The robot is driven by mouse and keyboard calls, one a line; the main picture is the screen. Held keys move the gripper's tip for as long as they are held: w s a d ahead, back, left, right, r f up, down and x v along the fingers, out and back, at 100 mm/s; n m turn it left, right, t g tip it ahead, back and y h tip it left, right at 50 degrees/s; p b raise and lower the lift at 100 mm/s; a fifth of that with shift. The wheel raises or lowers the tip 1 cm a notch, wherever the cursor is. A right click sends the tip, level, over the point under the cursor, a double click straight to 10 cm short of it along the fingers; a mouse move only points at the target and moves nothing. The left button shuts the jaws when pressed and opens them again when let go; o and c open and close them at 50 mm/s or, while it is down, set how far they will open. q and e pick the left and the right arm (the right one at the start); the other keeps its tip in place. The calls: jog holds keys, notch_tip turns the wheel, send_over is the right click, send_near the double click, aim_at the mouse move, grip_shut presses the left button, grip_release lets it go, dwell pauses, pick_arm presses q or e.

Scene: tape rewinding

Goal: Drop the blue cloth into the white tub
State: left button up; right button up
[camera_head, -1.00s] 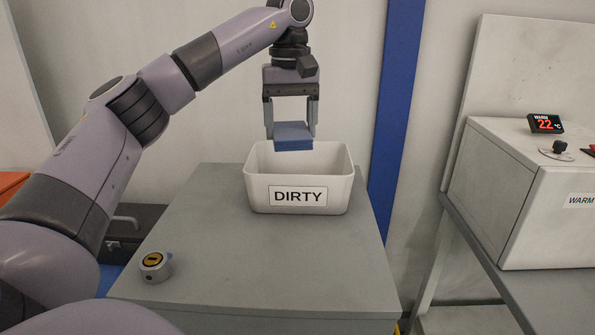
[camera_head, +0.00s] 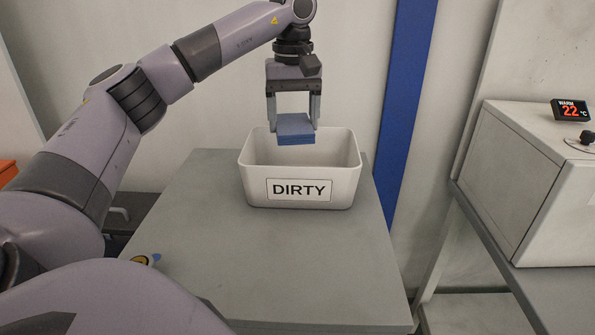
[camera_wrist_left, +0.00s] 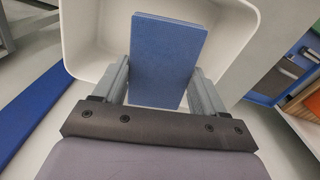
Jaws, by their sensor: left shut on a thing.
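The blue cloth (camera_head: 295,128) is a flat folded block held between the fingers of my left gripper (camera_head: 295,122). The gripper points down and is shut on it. The white tub (camera_head: 258,190), labelled DIRTY, stands on the grey cabinet top. The cloth hangs over the tub's opening, at about rim height in the head view. In the left wrist view the cloth (camera_wrist_left: 168,60) lies between the two fingers, with the tub's pale wall (camera_wrist_left: 240,50) around and beyond it. My right gripper is not in view.
The grey cabinet top (camera_head: 210,240) is clear in front of the tub. A white box with a WARM 22 °C display (camera_head: 571,110) stands on a table at right.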

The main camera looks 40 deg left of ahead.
pick_arm(q)
jog(key=shift+f, duration=1)
jog(key=o, duration=1.1)
jog(key=shift+r, duration=0.1)
jog(key=shift+r, duration=3.5)
